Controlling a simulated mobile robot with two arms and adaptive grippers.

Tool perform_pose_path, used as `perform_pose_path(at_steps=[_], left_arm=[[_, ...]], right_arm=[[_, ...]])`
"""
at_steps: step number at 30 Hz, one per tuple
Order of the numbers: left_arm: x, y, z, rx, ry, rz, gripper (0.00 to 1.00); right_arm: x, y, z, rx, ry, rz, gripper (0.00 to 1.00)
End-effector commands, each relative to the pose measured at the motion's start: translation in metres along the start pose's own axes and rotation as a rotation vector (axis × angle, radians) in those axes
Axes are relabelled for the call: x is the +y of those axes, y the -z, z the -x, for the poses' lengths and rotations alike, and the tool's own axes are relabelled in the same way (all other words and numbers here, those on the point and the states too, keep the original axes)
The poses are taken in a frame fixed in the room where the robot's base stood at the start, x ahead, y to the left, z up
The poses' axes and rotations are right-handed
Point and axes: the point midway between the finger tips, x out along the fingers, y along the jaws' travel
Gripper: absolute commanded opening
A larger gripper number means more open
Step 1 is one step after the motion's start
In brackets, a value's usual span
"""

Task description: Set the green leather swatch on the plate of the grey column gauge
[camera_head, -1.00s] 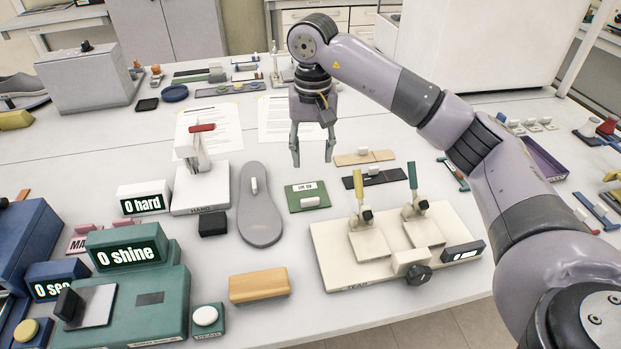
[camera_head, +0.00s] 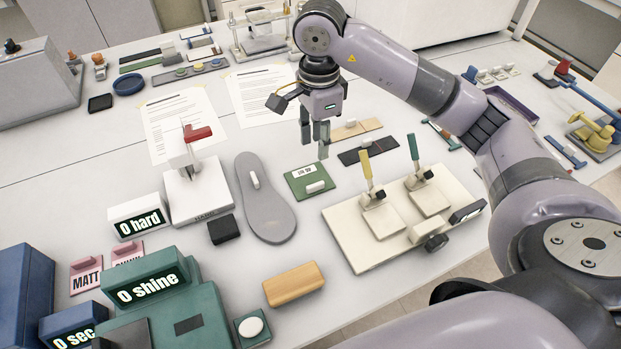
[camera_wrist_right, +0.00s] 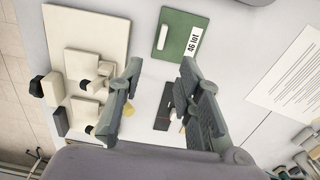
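The green swatch (camera_head: 310,181) lies flat on the table, with a pale label and a small light grip block on top. It also shows in the wrist view (camera_wrist_right: 179,36). My right gripper (camera_head: 314,148) hangs above and just behind it, pointing down, its fingers apart and empty. In the wrist view the open fingers (camera_wrist_right: 160,70) have the swatch beyond their tips. A pale column device (camera_head: 194,181) with a red lever stands left of the grey insole, beside the "0 hard" display; I cannot tell whether it is the named gauge. My left gripper is out of view.
A grey insole (camera_head: 265,197) lies left of the swatch. A cream two-clamp fixture (camera_head: 350,240) stands to its right. Dark (camera_head: 368,151) and tan (camera_head: 357,130) strips lie behind it. A wooden block (camera_head: 293,284) and green "0 shine" device (camera_head: 150,289) are in front.

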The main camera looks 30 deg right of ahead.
Motion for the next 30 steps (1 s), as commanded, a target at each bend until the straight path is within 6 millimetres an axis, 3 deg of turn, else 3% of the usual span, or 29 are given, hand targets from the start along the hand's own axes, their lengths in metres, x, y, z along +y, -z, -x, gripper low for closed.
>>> perform_pose_path(at_steps=[9, 15, 23, 30], left_arm=[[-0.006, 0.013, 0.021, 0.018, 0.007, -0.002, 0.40], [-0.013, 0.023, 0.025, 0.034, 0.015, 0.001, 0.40], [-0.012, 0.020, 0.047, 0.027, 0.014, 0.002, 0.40], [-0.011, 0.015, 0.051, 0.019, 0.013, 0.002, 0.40]], right_arm=[[0.001, 0.001, -0.063, 0.001, -0.005, 0.001, 0.33], [0.000, 0.000, -0.083, 0.000, 0.000, 0.002, 0.33], [-0.001, 0.000, -0.110, 0.001, -0.006, 0.001, 0.33], [-0.003, 0.001, -0.136, 0.001, 0.000, 0.002, 0.33]])
